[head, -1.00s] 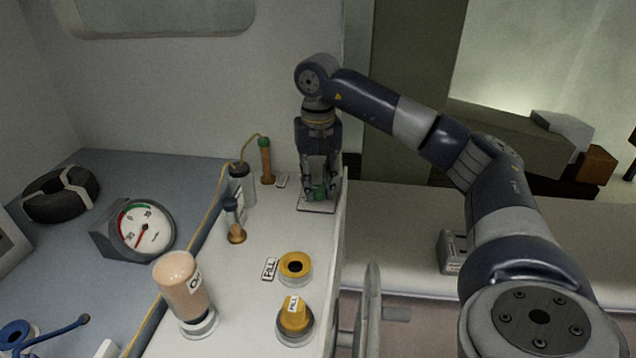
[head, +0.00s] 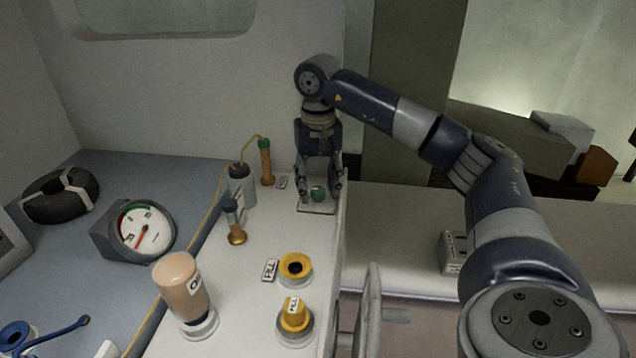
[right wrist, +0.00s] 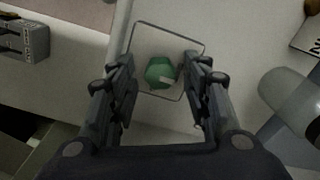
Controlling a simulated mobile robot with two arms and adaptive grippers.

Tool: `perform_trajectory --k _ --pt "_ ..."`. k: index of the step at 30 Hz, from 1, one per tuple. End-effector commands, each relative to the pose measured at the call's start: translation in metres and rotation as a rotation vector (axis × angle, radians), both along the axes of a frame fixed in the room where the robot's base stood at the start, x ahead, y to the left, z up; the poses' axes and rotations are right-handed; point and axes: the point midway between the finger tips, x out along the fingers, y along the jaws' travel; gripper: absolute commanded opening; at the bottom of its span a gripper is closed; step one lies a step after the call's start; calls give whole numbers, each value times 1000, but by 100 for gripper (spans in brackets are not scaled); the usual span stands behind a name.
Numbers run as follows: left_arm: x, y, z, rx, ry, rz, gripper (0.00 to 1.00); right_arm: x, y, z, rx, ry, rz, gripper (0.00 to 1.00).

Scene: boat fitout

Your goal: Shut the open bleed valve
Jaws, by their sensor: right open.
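The bleed valve's green knob (head: 318,193) sits on a small square plate (head: 316,208) near the far right end of the white counter. My right gripper (head: 318,188) is open above it, with one finger on each side of the knob. My left gripper is not in view.
A yellow ring fitting (head: 295,268), a yellow cap (head: 294,315) and an oil bottle (head: 182,288) stand nearer. A gauge (head: 142,232) is at left.

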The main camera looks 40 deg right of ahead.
Motion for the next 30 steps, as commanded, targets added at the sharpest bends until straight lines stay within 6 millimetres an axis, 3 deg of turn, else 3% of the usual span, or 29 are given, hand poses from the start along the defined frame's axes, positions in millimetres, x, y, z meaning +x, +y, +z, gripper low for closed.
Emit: perform_trajectory --k 5,14,30 --pt "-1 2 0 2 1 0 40 1 0 10 0 -1 0 44" --pt "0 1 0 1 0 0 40 1 0 65 0 -6 0 44" --pt "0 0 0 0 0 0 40 1 0 112 0 -1 1 44"
